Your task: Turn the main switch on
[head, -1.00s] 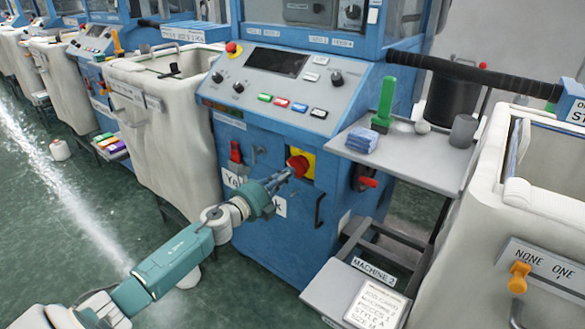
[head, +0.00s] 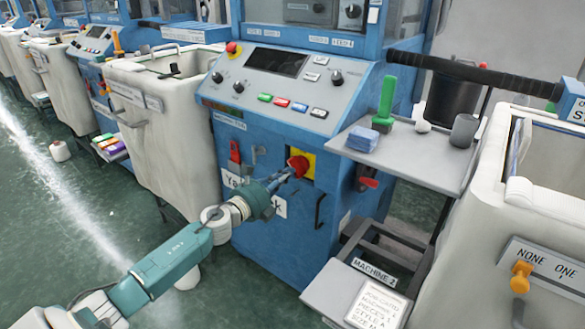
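The main switch is a red rotary knob (head: 299,165) on a yellow plate (head: 309,162), on the blue front of the machine (head: 265,222). My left gripper (head: 290,174) reaches in from the lower left, its fingertips at the knob's lower left side. The fingers look close to or touching the knob; whether they are closed around it is too small to tell. The gripper hides part of the label below the switch. My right gripper is not in view.
A sloped control panel (head: 272,95) with knobs and coloured buttons sits above. A grey shelf (head: 425,160) juts out at right. Cream bins (head: 160,150) flank the machine. Green floor is open at left.

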